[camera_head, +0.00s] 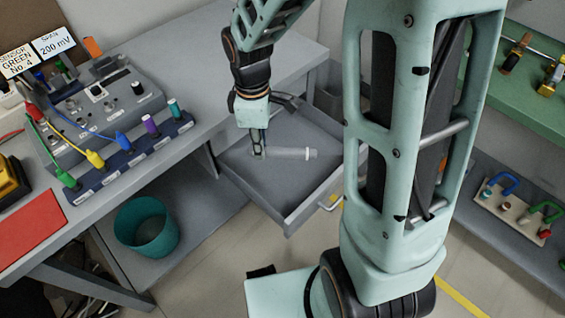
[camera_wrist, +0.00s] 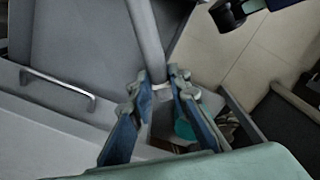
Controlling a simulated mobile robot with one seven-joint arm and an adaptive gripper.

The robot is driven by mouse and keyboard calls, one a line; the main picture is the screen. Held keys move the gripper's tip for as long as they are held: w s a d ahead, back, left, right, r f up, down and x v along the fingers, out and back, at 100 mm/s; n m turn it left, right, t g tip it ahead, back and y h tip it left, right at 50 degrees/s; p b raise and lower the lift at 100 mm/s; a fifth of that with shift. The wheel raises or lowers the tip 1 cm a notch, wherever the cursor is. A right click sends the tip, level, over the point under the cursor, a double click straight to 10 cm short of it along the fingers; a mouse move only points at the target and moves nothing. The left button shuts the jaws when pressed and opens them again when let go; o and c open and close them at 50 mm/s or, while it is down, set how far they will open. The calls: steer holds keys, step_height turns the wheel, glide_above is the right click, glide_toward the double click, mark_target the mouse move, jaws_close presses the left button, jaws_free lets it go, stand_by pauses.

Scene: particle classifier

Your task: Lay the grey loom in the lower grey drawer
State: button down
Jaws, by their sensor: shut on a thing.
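The grey loom (camera_head: 290,153), a slim grey rod with a pale band near its right end, lies roughly level within the outline of the open grey drawer (camera_head: 240,182) in the head view. I cannot tell whether it touches the drawer floor. My gripper (camera_head: 258,150) points down over the drawer and is shut on the loom's left end. In the wrist view, my gripper's two fingers (camera_wrist: 160,82) close around the loom (camera_wrist: 146,38), which runs up the picture from between them. The part between the fingers is mostly hidden.
The workbench (camera_head: 196,85) stands left of and above the drawer, with a grey instrument box and coloured plugs on it. A teal bin (camera_head: 146,228) stands below left. A green shelf (camera_head: 505,65) is at the right. My arm hides part of the drawer's right side.

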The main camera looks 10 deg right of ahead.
steer(key=s+a+f+n+b, duration=0.45)
steer(key=s+f+n, duration=0.25)
steer(key=f+n, duration=0.3)
steer(key=b, duration=0.6)
glide_above(277, 186)
steer(key=f, duration=1)
steer(key=shift+s+a+f, duration=0.15)
steer(key=shift+s+a, duration=0.05)
steer(key=shift+s, duration=0.1)
steer(key=shift+w+d+f, duration=0.1)
steer(key=shift+w+f, duration=0.05)
steer(key=shift+f, duration=0.05)
steer(key=shift+w+d+f+b, duration=0.15)
steer(key=shift+f+b, duration=0.3)
steer(key=shift+f, duration=1.25)
steer(key=shift+f, duration=0.15)
steer(key=c, duration=1.8)
jaws_free()
